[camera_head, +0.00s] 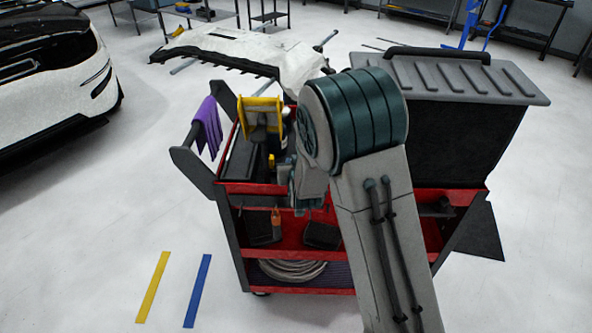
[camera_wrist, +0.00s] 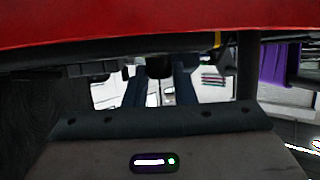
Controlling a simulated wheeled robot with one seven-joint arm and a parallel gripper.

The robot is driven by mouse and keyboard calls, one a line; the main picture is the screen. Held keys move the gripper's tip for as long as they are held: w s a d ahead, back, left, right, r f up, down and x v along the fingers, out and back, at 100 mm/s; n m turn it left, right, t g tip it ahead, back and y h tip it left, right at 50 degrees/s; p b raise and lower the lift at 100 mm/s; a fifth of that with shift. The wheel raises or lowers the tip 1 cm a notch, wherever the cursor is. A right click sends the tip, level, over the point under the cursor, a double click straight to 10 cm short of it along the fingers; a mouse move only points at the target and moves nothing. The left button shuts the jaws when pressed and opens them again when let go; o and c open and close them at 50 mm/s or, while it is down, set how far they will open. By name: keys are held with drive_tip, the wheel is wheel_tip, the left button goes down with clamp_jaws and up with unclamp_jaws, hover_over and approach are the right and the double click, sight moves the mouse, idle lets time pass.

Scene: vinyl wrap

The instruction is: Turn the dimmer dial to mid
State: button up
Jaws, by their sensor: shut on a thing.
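In the wrist view my gripper (camera_wrist: 160,70) has its two dark fingers on either side of a small dark knob-like thing (camera_wrist: 159,64). It looks like the dimmer dial, but its markings and its turn angle cannot be read. In the head view my arm covers the fingers and the dial. My wrist is low over the middle of the red tool cart (camera_head: 262,188). A yellow-framed thing like a work lamp (camera_head: 262,117) stands on the cart just left of my arm.
A purple cloth (camera_head: 209,127) hangs on the cart's left handle. A red edge (camera_wrist: 160,22) crosses the top of the wrist view, close to my gripper. A grey ribbed lid (camera_head: 450,75) stands at right. A white car (camera_head: 50,75) is at far left.

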drive_tip(key=m+h, duration=0.1)
drive_tip(key=m+h+p, duration=0.1)
drive_tip(key=h, duration=0.1)
drive_tip(key=shift+a+r+m, duration=0.15)
drive_tip(key=shift+a+m, duration=0.15)
drive_tip(key=m+h+p, duration=0.2)
drive_tip(key=shift+p, duration=0.4)
drive_tip(key=shift+h, duration=0.5)
drive_tip(key=shift+w, duration=0.1)
drive_tip(key=o, duration=1)
drive_tip(key=shift+a, duration=0.1)
drive_tip(key=v, duration=1.3)
drive_tip(key=shift+s+r, duration=0.25)
drive_tip(key=shift+s, duration=0.05)
